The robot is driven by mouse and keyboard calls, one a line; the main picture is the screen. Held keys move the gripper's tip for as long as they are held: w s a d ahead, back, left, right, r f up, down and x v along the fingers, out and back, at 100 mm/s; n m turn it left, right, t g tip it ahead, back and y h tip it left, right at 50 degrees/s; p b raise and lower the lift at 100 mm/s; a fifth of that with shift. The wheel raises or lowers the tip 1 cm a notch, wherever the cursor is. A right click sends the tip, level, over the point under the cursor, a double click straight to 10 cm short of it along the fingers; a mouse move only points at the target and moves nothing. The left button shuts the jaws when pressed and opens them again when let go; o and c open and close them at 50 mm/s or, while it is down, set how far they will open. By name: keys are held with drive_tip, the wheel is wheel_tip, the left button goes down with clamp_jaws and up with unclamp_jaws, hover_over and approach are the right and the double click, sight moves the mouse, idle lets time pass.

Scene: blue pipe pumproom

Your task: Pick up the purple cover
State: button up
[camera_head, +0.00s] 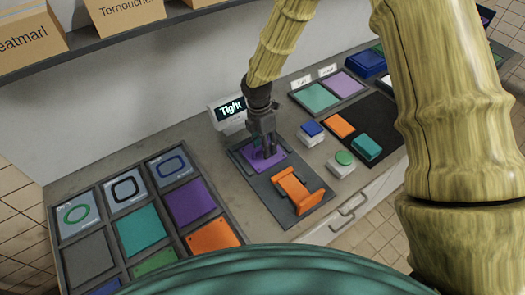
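A flat purple cover (250,163) lies on a dark grey plate (250,182) in the middle of the counter. My gripper (265,153) points down right over this purple cover and hides part of it. I cannot tell whether its fingers touch the cover or are closed on it. Another purple piece (190,203) lies in a compartment of the grey tray at the left. A lighter purple tile (346,85) lies in the tray at the back right.
An orange bracket (297,190) stands on the same plate, close to my gripper. A small display (230,111) reading "Tight" stands behind it. Blue-topped (312,129) and green-topped (344,158) blocks are at the right. A shelf with boxes (124,10) overhangs the back.

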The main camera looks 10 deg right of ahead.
drive_tip(key=shift+c, duration=0.3)
clamp_jaws()
